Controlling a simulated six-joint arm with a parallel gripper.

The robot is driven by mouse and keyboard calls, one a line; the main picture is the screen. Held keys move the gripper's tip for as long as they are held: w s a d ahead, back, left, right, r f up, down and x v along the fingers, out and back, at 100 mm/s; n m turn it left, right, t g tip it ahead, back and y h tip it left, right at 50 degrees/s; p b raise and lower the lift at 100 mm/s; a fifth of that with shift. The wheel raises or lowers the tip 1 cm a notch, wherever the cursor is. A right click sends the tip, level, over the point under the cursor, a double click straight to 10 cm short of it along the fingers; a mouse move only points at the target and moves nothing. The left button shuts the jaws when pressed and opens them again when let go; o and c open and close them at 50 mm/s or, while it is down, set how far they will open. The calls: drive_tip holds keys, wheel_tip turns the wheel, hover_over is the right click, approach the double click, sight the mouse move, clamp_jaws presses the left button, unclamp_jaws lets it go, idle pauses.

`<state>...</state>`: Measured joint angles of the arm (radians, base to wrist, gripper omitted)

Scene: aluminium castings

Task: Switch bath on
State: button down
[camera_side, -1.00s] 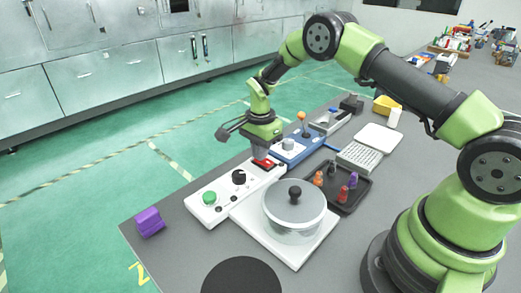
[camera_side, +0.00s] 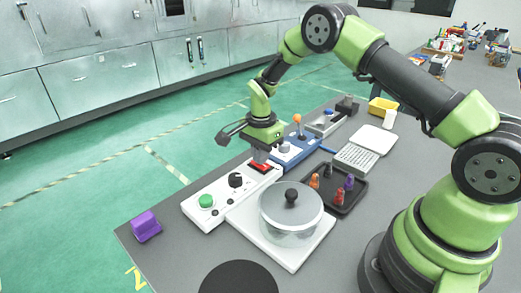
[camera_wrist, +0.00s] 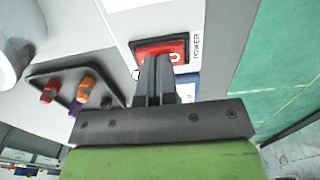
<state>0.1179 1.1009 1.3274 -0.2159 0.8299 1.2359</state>
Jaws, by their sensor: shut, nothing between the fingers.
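The bath control box (camera_side: 222,195) is a long white panel with a green button (camera_side: 206,201), a black knob (camera_side: 236,180) and a red rocker switch (camera_side: 260,168). In the wrist view the red switch (camera_wrist: 163,49) sits in a black frame beside the word POWER. A pot-like bath with a lid (camera_side: 291,214) stands next to the panel. My gripper (camera_wrist: 157,66) is shut and empty, pointing down at the switch. Its fingertips overlap the switch's near part in the wrist view and hide some of it. I cannot tell whether they touch it, or which way the rocker is tipped.
A blue box (camera_side: 293,151) with an orange-tipped lever stands just behind the panel. A dark tray (camera_side: 345,203) with several coloured pieces lies to the right. A purple block (camera_side: 146,226) lies at the table's left corner. Bare table shows along the front left.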

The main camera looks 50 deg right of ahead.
wheel_tip(320, 180, up, 14)
idle(0.5)
drive_tip(key=shift+w+f, duration=0.15)
drive_tip(key=shift+w, duration=0.55)
drive_tip(key=shift+f, duration=0.1)
wheel_tip(320, 180, down, 14)
drive_tip(key=shift+r, duration=0.1)
idle(0.5)
